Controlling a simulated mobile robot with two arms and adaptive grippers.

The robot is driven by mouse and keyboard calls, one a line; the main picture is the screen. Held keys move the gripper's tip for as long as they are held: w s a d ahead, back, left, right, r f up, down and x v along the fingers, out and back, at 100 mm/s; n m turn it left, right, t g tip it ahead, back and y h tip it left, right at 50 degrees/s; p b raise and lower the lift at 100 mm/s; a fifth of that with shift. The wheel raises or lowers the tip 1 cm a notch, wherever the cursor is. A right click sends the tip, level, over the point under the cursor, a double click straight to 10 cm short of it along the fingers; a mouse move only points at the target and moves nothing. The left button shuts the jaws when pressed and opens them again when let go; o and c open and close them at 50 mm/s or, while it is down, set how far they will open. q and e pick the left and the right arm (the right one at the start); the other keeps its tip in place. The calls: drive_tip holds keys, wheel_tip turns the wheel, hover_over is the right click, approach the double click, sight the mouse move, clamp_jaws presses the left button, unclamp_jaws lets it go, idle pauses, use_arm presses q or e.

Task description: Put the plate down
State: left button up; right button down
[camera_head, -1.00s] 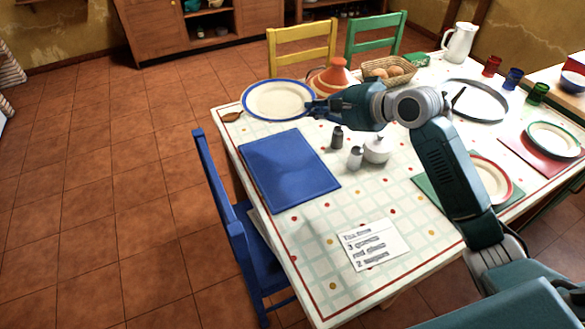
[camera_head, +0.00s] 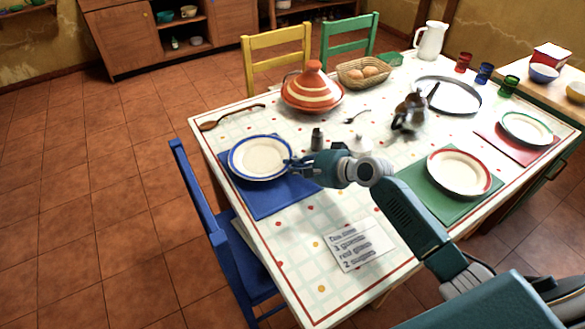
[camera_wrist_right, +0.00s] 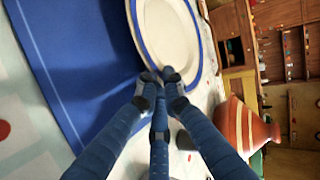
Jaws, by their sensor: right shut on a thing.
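A white plate with a blue rim (camera_head: 262,157) is over the far part of the blue placemat (camera_head: 270,200) in the head view. My right gripper (camera_head: 293,165) is shut on the plate's right edge. In the right wrist view, the fingertips (camera_wrist_right: 162,82) meet at the rim of the plate (camera_wrist_right: 168,35), with the blue placemat (camera_wrist_right: 70,60) beside and below it. I cannot tell whether the plate touches the placemat. My left gripper is not in view.
An orange striped tagine (camera_head: 312,88) and a wooden spoon (camera_head: 230,117) lie beyond the plate. A pepper mill (camera_head: 317,139) stands close to my gripper. A paper note (camera_head: 358,244) lies nearer. A blue chair (camera_head: 215,220) stands at the left edge.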

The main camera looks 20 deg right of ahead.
drive_tip(key=shift+f, duration=0.4)
drive_tip(key=shift+f, duration=0.1)
